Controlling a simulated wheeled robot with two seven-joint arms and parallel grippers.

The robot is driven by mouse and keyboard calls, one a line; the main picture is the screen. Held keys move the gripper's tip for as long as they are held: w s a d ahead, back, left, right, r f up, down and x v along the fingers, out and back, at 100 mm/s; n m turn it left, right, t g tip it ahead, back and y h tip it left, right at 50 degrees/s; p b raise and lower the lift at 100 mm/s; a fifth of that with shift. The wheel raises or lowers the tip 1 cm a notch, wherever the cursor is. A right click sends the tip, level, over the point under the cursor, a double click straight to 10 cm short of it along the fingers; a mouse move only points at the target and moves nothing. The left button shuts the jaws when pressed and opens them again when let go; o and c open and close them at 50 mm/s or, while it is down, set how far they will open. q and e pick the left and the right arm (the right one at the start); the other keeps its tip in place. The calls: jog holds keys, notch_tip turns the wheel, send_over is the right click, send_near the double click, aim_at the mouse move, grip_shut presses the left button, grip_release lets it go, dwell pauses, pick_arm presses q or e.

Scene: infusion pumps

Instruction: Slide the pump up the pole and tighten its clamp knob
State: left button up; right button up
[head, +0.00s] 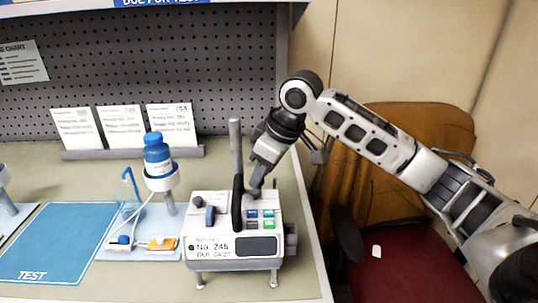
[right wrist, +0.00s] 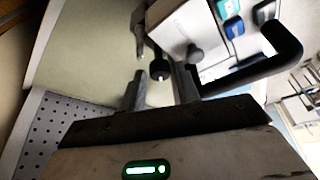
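The pump (head: 215,256) is a white box labelled "No. 246" with a dark display and colored buttons, standing on short legs near the bench's front edge. A black handle (head: 238,205) arches over its top. The grey upright pole (head: 235,145) rises behind it. My right gripper (head: 259,187) reaches down at the pump's back right. In the right wrist view, its two fingers (right wrist: 160,88) are apart, with a small black knob (right wrist: 160,69) between their tips; I cannot tell whether they touch it. The pump (right wrist: 185,28) and handle (right wrist: 285,45) also show there. My left gripper is out of view.
A blue-capped bottle (head: 157,155) sits in a holder left of the pump. A blue "TEST" mat (head: 60,245) lies further left. Several white cards (head: 120,128) stand before the pegboard (head: 200,60). A chair (head: 420,265) stands right of the bench.

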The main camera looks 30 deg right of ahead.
jog(key=v, duration=1.5)
jog(key=shift+s+r, duration=0.2)
jog(key=shift+r, duration=0.15)
